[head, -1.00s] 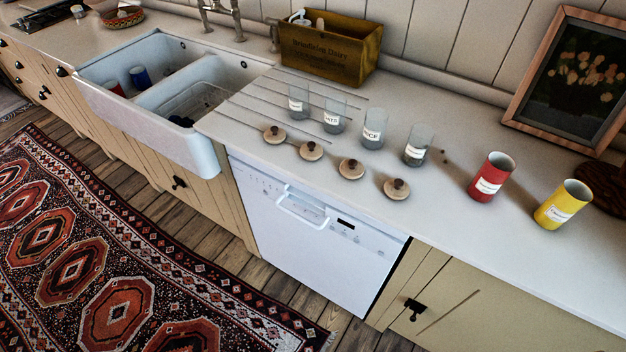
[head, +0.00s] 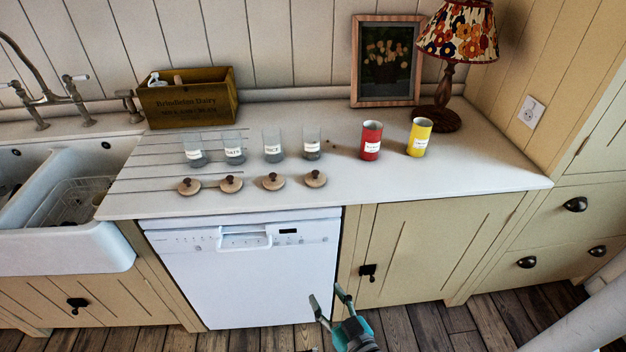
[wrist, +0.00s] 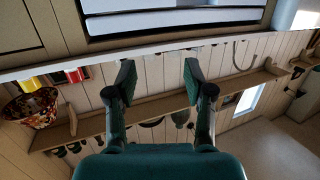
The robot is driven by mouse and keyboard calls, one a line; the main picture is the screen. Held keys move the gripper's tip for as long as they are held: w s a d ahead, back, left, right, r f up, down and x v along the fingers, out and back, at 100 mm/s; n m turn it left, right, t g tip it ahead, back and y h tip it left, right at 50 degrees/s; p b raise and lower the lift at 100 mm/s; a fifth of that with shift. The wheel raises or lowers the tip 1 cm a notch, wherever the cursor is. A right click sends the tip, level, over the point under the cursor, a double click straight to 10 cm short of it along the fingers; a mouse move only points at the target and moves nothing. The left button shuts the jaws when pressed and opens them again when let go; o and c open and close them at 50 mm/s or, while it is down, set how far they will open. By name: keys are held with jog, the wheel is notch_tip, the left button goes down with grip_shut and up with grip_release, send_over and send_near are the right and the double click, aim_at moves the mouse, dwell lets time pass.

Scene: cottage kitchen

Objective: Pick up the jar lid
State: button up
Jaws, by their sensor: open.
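Several round wooden jar lids with dark knobs lie in a row near the front of the white counter in the head view: a far left lid (head: 189,186), a second lid (head: 231,183), a third lid (head: 273,181) and a right lid (head: 316,178). Behind them stand several open glass jars with labels, such as the right jar (head: 312,144). My gripper (head: 328,304) is low in front of the dishwasher, below the counter and apart from the lids. It is open and empty; its spread fingers also show in the wrist view (wrist: 158,80). No lid is recognisable in the wrist view.
A red canister (head: 371,141) and a yellow canister (head: 419,138) stand right of the jars. A wooden crate (head: 188,98), a framed picture (head: 386,60) and a lamp (head: 456,40) stand behind. A sink (head: 75,235) is at left. The counter's right end is clear.

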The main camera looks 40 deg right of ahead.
jog(key=w+d+r+m+h, duration=0.1)
jog(key=w+d+r, duration=0.15)
jog(key=w, duration=0.25)
jog(key=w+d+r+h, duration=0.1)
jog(key=w+d, duration=0.3)
jog(key=m+h, duration=0.1)
send_near(317, 175)
jog(key=shift+w+a+f, duration=0.1)
jog(key=shift+w+a, duration=0.05)
jog(key=shift+w, duration=0.15)
jog(key=x, duration=0.4)
jog(key=shift+w, duration=0.15)
jog(key=shift+d+x, duration=0.15)
jog(key=shift+x, duration=1.45)
jog(key=shift+d+x, duration=0.1)
jog(key=shift+x, duration=1.5)
grip_shut()
